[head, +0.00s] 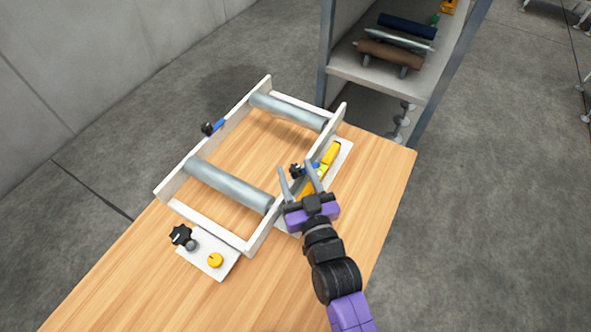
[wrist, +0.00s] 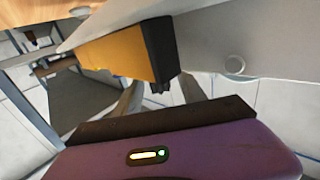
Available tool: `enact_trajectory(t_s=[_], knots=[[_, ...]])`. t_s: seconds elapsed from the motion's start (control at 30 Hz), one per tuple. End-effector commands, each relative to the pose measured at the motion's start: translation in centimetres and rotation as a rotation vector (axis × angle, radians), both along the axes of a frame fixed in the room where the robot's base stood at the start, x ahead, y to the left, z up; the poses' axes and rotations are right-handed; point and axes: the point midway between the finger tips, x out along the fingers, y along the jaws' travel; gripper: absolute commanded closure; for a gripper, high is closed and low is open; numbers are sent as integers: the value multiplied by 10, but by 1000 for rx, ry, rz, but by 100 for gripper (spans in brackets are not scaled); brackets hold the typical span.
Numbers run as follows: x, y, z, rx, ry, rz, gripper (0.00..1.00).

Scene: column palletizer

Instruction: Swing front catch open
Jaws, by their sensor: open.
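A white conveyor frame (head: 232,130) with two grey rollers (head: 230,183) stands on the wooden table. A blue catch with a black knob (head: 297,170) is on its right side. A similar blue catch with a black knob (head: 212,127) is on its left side. I cannot tell for sure which is the front catch. My gripper (head: 296,167) is open, its fingertips close to the right-side catch; contact is unclear. The wrist view shows its fingers (wrist: 160,92) below a yellow-orange block with a black end (wrist: 135,52), beside a pale panel (wrist: 235,50). No blue catch is clear there.
A white plate with yellow parts (head: 331,153) lies along the frame's right side. A front plate holds a black star knob (head: 180,235) and a yellow knob (head: 215,260). A grey shelf (head: 395,70) with rollers stands behind the table. The table's right side (head: 380,170) is clear.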

Motion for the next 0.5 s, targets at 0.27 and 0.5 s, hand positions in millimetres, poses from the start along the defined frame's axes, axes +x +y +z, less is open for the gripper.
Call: enact_trajectory(t_s=[0.27, 0.5], knots=[[-36, -7, -5, 0, 2, 3, 52], [-62, -14, -3, -1, 2, 2, 52]])
